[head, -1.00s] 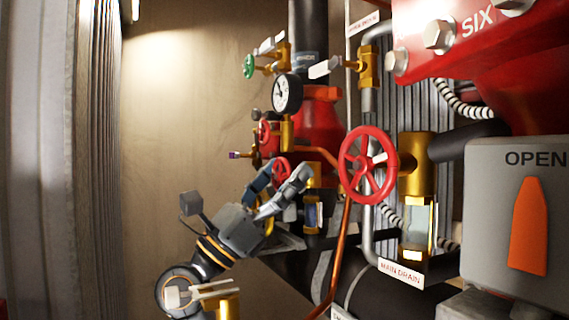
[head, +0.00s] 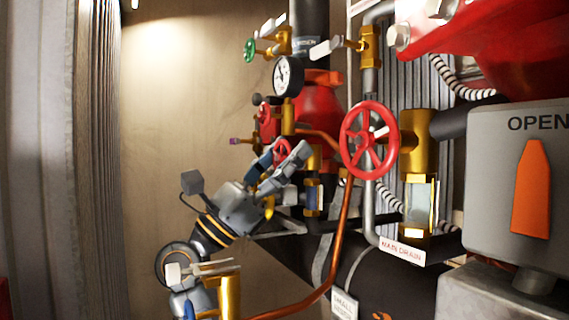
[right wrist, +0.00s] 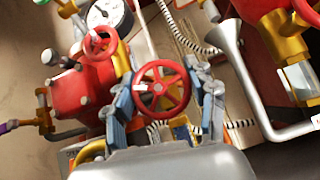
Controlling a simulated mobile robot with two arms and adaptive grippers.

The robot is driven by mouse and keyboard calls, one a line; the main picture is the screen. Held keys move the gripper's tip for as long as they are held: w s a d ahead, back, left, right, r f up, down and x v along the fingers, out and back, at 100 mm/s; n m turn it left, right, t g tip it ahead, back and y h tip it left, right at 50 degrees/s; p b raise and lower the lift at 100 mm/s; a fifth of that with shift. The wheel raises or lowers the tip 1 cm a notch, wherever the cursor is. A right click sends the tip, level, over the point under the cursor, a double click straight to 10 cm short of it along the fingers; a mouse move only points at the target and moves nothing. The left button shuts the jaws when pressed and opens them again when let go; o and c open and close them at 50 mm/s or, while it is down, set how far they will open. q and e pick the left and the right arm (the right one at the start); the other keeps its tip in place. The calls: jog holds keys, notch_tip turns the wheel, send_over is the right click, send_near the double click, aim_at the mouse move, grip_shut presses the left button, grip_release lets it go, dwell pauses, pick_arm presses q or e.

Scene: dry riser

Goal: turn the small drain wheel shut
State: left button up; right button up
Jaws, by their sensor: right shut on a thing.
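The small red drain wheel (head: 279,158) is in the middle of the head view, partly hidden by my right gripper (head: 278,160). In the right wrist view the small wheel (right wrist: 163,88) faces the camera, with red spokes and a pale tag at its hub. My right gripper (right wrist: 164,92) has one blue-grey finger on each side of the wheel and is shut on its rim. My left gripper is not in view.
A larger red wheel (head: 369,141) on a brass valve stands to the right, above a MAIN DRAIN label (head: 402,251). A pressure gauge (head: 288,76) is above. A copper pipe (head: 343,225) runs close by the right. A grey OPEN indicator box (head: 490,190) fills the right side.

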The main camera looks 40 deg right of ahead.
jog(key=m+g+b, duration=0.1)
jog(key=m+g+y, duration=0.1)
jog(key=m, duration=0.1)
jog(key=shift+f+g+y+b, duration=0.25)
jog(key=shift+g+y+b, duration=0.05)
jog(key=shift+g+b, duration=0.1)
jog(key=m+g+y+b, duration=0.1)
jog(key=m+g, duration=0.1)
jog(key=m, duration=0.1)
jog(key=shift+r+y, duration=0.1)
jog(key=shift+y, duration=0.3)
jog(key=m+g+y, duration=0.2)
jog(key=m, duration=0.1)
jog(key=shift+s+r, duration=0.1)
jog(key=shift+m+g+y, duration=0.6)
jog(key=shift+m+y, duration=0.5)
jog(key=shift+m, duration=0.5)
jog(key=o, duration=1.2)
